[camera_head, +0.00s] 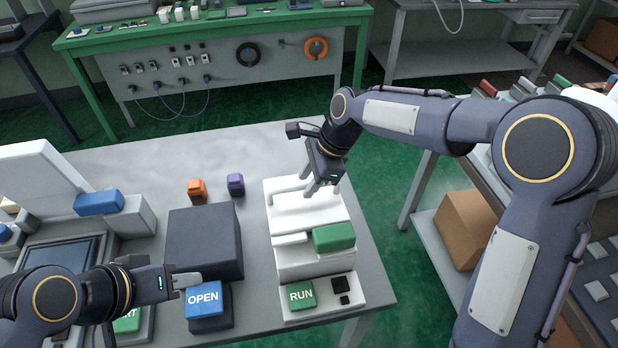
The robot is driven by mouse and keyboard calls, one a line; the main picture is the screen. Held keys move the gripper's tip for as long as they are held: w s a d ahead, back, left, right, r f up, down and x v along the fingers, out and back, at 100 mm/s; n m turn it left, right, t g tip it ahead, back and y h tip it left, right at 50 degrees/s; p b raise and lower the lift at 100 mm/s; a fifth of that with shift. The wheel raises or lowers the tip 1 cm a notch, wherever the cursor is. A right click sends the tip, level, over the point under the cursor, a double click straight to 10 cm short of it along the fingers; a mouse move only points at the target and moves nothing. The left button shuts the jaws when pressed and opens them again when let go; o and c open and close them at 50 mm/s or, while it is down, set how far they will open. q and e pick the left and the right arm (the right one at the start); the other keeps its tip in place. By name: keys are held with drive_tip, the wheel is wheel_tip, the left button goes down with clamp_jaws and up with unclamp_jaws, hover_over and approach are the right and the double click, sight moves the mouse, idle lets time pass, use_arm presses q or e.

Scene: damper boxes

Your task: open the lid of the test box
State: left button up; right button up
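A dark grey box (204,238) stands closed on the table, with a blue button marked OPEN (205,299) on a dark base in front of it. My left gripper (196,280) is at the upper edge of this button; I cannot tell whether it touches. Its fingers overlap in this view. A white device (315,262) with a green block (334,237) and a green RUN button (300,295) stands to the right. My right gripper (320,187) is open, with its fingers over the back part of the white device. No label shows which one is the test box.
At left is a machine with a raised white panel (38,178), a blue block (99,203) and a partly hidden green button (128,321). An orange piece (197,190) and a purple piece (235,184) stand behind the dark box. The table's back area is clear.

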clamp_jaws()
idle(0.3)
